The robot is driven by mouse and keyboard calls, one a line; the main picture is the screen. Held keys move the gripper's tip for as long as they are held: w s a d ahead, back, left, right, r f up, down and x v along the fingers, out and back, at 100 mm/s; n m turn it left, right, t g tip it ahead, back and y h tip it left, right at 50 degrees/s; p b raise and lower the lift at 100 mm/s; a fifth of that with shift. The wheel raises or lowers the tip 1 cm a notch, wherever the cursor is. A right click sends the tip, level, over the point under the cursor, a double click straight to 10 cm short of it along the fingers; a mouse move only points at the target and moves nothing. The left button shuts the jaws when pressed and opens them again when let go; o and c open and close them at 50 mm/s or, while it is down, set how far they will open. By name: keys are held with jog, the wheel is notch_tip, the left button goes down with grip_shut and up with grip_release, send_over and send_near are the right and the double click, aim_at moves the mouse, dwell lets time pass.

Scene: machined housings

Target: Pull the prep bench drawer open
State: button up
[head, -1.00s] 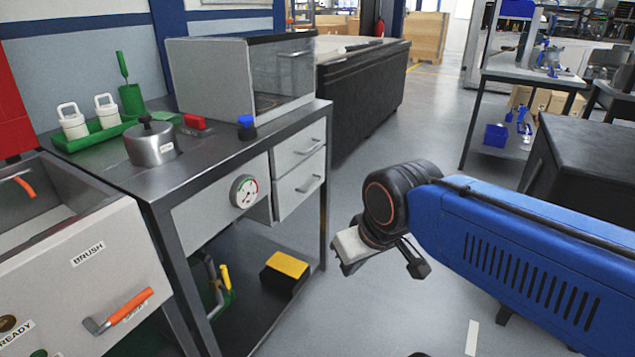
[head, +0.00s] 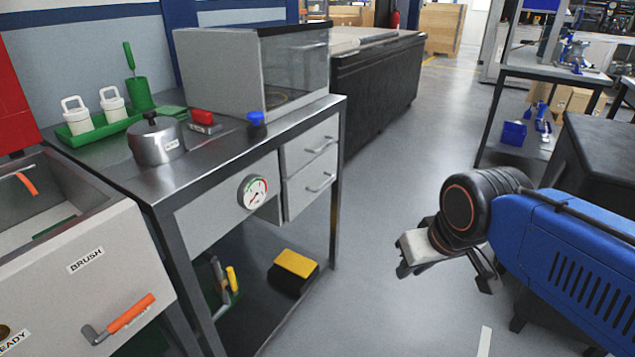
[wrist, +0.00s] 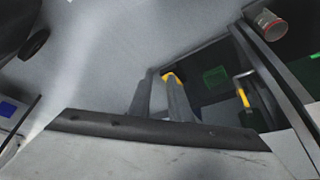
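The steel bench (head: 190,195) stands at the left centre in the head view. Two pale drawers sit one above the other at its right end: an upper drawer (head: 297,152) and a lower drawer (head: 296,199). Each has a bar handle, the upper handle (head: 320,146) and the lower handle (head: 321,183). Both drawers look shut. My gripper (head: 445,270) is to the right of the drawers and lower in the picture, over the floor, apart from both handles. Its fingers are spread and hold nothing. In the wrist view, the fingers (wrist: 160,102) point towards the bench's lower shelf.
A round gauge (head: 253,192) is on the bench front, left of the drawers. A yellow-topped block (head: 296,264) lies on the lower shelf. A sink unit with an orange handle (head: 131,312) stands at left. Open floor (head: 390,200) lies right of the bench.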

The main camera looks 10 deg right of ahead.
jog(key=w+a+f+m+g+y, duration=0.1)
jog(key=w+a+f+g+y, duration=0.2)
jog(key=w+a+y, duration=0.3)
jog(key=m+t+y, duration=0.5)
jog(key=m+t, duration=0.3)
jog(key=t, duration=0.1)
send_near(326, 184)
jog(key=x, duration=1)
jog(key=shift+w+a+f, duration=0.15)
jog(key=shift+w, duration=0.05)
grip_shut()
